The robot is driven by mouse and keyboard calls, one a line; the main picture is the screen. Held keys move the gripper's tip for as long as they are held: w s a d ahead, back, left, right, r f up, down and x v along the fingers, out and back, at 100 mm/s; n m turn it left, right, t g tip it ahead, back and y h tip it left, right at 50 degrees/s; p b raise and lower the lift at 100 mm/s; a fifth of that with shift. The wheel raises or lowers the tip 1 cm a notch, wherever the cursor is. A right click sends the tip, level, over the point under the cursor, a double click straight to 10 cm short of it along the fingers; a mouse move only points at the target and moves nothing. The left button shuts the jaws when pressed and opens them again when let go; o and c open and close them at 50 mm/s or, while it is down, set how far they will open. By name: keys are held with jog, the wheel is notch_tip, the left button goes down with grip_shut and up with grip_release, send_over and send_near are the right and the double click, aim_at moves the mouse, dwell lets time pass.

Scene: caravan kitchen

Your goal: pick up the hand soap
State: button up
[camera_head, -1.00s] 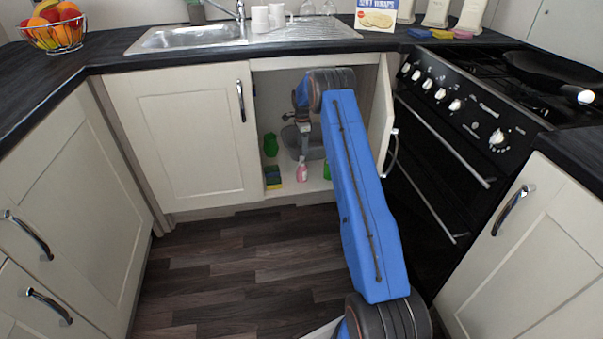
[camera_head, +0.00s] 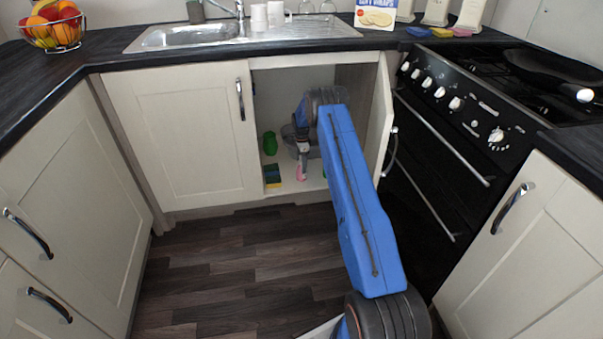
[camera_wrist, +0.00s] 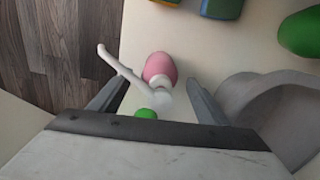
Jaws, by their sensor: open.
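The hand soap, a pink bottle with a white pump top, stands on the cabinet floor in the head view (camera_head: 301,173). In the wrist view the pink bottle (camera_wrist: 160,67) shows from above, with a white spout reaching to the upper left. My gripper (camera_wrist: 155,100) is open, one finger on each side of the white pump top. I cannot tell whether a finger touches it. In the head view my gripper (camera_head: 302,160) is just above the soap and hides part of it.
A yellow-green sponge (camera_head: 272,176) and a green bottle (camera_head: 270,143) stand left of the soap. A grey basin (camera_wrist: 262,105) is close to the right finger. A small green object (camera_wrist: 145,113) shows between the fingers. The open cabinet door (camera_head: 381,120) is on the right.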

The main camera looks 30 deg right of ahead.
notch_tip(320, 180, down, 3)
jog(key=shift+f, duration=0.15)
jog(key=c, duration=1.3)
